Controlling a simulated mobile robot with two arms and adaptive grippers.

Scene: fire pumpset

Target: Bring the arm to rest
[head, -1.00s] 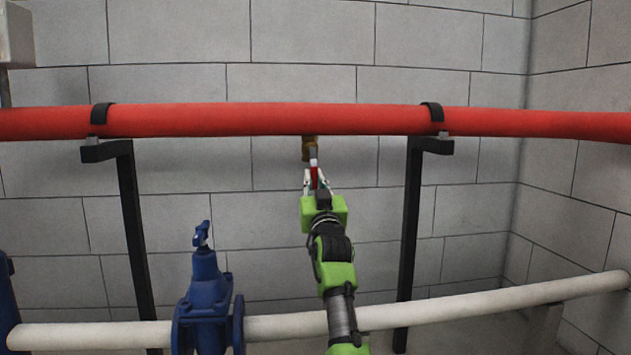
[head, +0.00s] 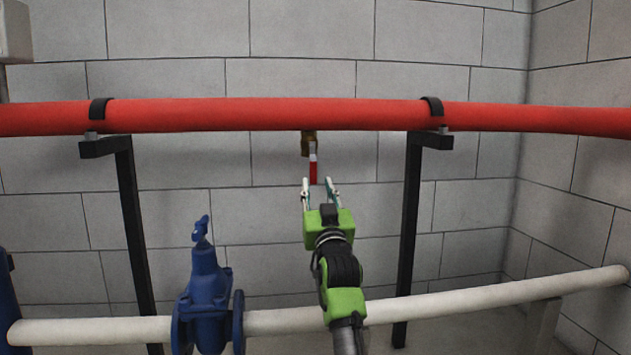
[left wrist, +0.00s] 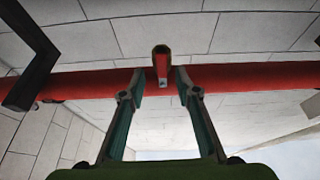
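A small brass valve (head: 308,143) hangs under the red pipe (head: 270,115), with its red lever (head: 313,171) pointing down. My left gripper (head: 317,184) is just below the lever's lower end in the head view, its two fingers spread apart with nothing between them. In the left wrist view the red lever (left wrist: 162,70) shows ahead, between the open fingertips (left wrist: 160,76), and the gripper looks clear of it. My right gripper is in neither view.
Black posts (head: 134,220) and (head: 407,230) hold the red pipe on both sides. A blue gate valve (head: 207,295) stands at lower left on a white pipe (head: 455,305) that runs behind my arm. A block wall is behind.

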